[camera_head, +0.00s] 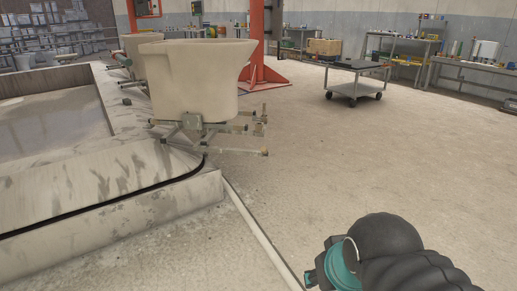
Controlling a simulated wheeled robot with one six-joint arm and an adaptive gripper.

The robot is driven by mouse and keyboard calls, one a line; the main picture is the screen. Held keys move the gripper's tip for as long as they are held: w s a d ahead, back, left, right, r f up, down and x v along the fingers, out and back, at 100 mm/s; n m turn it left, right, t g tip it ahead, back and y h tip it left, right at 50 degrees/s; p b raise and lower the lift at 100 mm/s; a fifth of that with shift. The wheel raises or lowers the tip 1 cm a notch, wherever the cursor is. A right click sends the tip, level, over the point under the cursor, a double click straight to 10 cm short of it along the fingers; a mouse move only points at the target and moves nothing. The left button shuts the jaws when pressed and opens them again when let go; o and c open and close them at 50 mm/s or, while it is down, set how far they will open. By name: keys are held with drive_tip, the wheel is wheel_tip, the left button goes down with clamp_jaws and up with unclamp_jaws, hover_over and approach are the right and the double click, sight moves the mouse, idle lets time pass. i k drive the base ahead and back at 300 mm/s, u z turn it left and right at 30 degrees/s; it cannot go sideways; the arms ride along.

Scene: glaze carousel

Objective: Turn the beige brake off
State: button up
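A beige ceramic toilet bowl (195,80) sits on a metal carrier frame (228,127) at the edge of the low concrete basin. The frame has several pale rods and small fittings sticking out to the right, with a boxy beige-grey part (192,121) under the bowl. No part stands out clearly as the beige brake, and its setting cannot be read at this size. My black and teal arm shows at the bottom right, well apart from the carrier. My gripper's fingers are not in view.
The basin's concrete wall (105,220) fills the left, with a black cable along it. A pale pipe (257,236) runs along the floor. A second bowl (139,50), an orange post (256,40) and a wheeled cart (355,84) stand behind. The floor at right is clear.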

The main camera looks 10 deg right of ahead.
sight(264, 150)
drive_tip(key=u, duration=0.2)
drive_tip(key=i, duration=2.15)
drive_tip(key=u, duration=0.1)
